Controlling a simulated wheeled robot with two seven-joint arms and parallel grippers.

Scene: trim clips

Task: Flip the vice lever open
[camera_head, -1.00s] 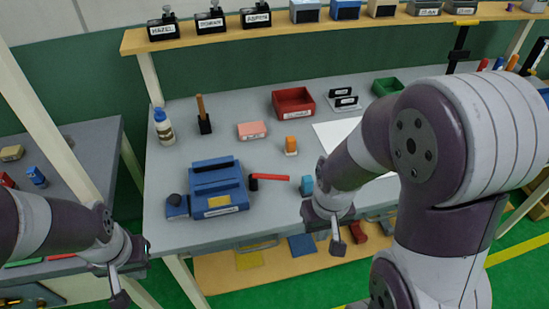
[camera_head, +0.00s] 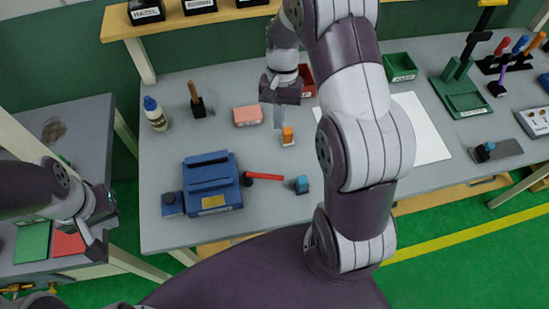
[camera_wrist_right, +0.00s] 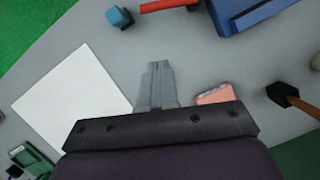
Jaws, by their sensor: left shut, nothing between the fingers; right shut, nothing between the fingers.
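The blue vice (camera_head: 212,185) stands on the left part of the grey workbench. Its red lever (camera_head: 268,177) lies low, reaching out to the right from a black pivot. The vice (camera_wrist_right: 250,14) and the lever (camera_wrist_right: 163,5) also show at the top of the right wrist view, cut by the frame edge. My right gripper (camera_head: 280,122) is shut and empty, above the bench behind the lever and apart from it. Its closed fingers (camera_wrist_right: 158,68) show in the right wrist view. My left gripper (camera_head: 98,252) is shut and empty, left of the bench's front corner.
A teal-blue block (camera_head: 302,185) sits near the lever's free end. An orange block (camera_head: 288,137) and a pink block (camera_head: 248,116) lie behind it. A white sheet (camera_head: 420,130) lies to the right. My right arm hides part of the bench.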

